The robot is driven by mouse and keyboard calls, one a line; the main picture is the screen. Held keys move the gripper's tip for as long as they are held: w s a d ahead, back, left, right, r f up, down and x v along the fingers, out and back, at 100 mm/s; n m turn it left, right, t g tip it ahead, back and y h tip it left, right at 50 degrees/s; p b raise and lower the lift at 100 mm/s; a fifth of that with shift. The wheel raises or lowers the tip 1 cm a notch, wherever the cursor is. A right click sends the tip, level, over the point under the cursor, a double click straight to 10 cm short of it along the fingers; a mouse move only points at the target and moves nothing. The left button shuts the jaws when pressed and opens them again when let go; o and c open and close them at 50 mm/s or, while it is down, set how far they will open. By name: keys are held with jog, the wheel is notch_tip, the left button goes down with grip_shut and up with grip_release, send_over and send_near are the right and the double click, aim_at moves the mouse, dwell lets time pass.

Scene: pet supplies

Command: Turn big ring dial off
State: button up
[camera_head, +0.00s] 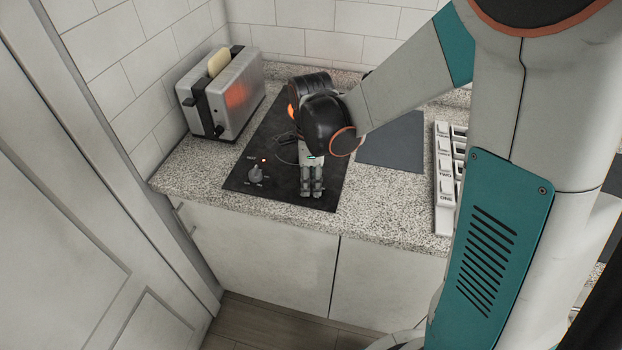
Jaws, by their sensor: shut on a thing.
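The black hob (240,182) is set into the speckled counter. A grey dial (255,174) with small markings stands at its front left, with a small lit lamp (264,160) above it. My gripper (311,189) points down at the hob's front right. Its fingers are shut on the big ring dial, which they hide almost wholly. I cannot read that dial's setting. An orange glow (291,111) shows at the back of the hob, mostly hidden behind my arm's dark wrist joint.
A steel toaster (222,95) with a slice of bread (219,61) stands at the back left, by the tiled wall. A dark grey board (392,140) lies right of the hob. A white rack with labelled compartments (445,182) stands farther right. Bare counter (383,208) lies between.

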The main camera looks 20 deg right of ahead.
jog(key=n, duration=1.3)
jog(key=shift+n+p, duration=0.3)
jog(key=shift+n, duration=0.1)
jog(key=n, duration=0.5)
jog(key=shift+n, duration=2.4)
jog(key=o, duration=1.1)
jog(key=shift+c, duration=0.2)
